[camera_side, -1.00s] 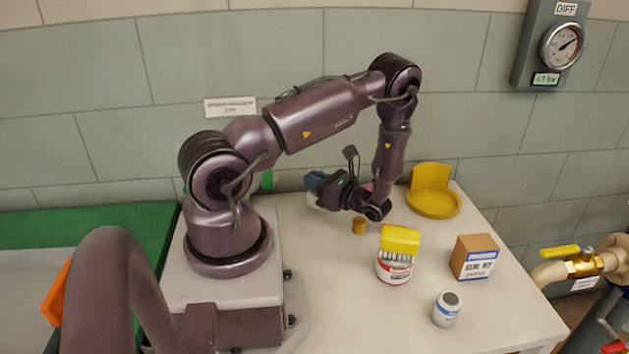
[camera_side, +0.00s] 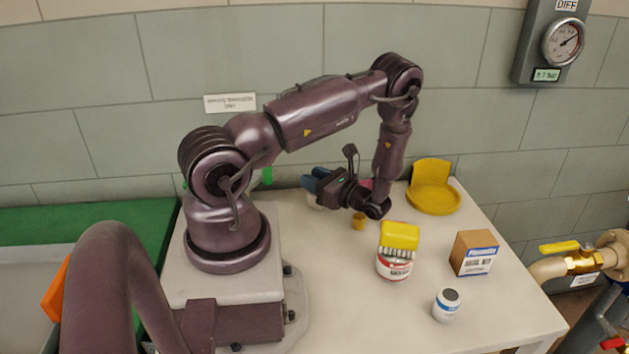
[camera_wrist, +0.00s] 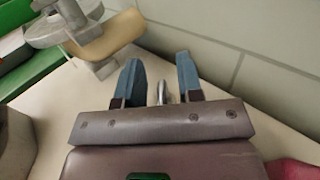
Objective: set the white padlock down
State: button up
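My gripper (camera_side: 315,181) is low over the white table, to the right of my base. Its two blue fingers stand apart in the wrist view (camera_wrist: 159,80). Between them shows a slim metal loop (camera_wrist: 163,92), likely the shackle of the white padlock, with a gap on each side. In the side view a small pale patch under the fingers (camera_side: 312,205) may be the padlock's body. The rest of the padlock is hidden by the fingers and gripper body, and I cannot tell exactly how it rests.
On the table (camera_side: 470,318) stand a mustard cup (camera_side: 359,222), a red-and-white tub (camera_side: 394,268) under a yellow piece (camera_side: 400,236), a cardboard box (camera_side: 473,252), a small white jar (camera_side: 446,304) and a yellow holder (camera_side: 433,190). The tiled wall (camera_side: 300,60) is close behind my gripper.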

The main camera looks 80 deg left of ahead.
jog(key=v, duration=0.7)
jog(key=shift+w+r, duration=0.1)
jog(key=shift+r, duration=0.3)
jog(key=shift+w+d+r, duration=0.2)
jog(key=shift+d, duration=0.05)
jog(key=w+d+r+n+t+h, duration=0.1)
jog(key=d+r+n+t+h, duration=0.4)
jog(key=d+r, duration=0.45)
jog(key=w+d+r+n+t+h, duration=0.1)
jog(key=d+r+n+t+h, duration=0.4)
jog(key=r, duration=0.7)
jog(key=s+d+r+t+h, duration=0.1)
jog(key=s+d+r+t, duration=0.1)
jog(key=d+r+t, duration=0.1)
jog(key=s+d+r+m+t+h, duration=0.1)
jog(key=s+d+r+t, duration=0.1)
jog(key=d+t, duration=0.3)
jog(key=shift+s+d+r+h, duration=0.3)
jog(key=shift+d+r+h, duration=0.1)
jog(key=shift+d+r, duration=0.4)
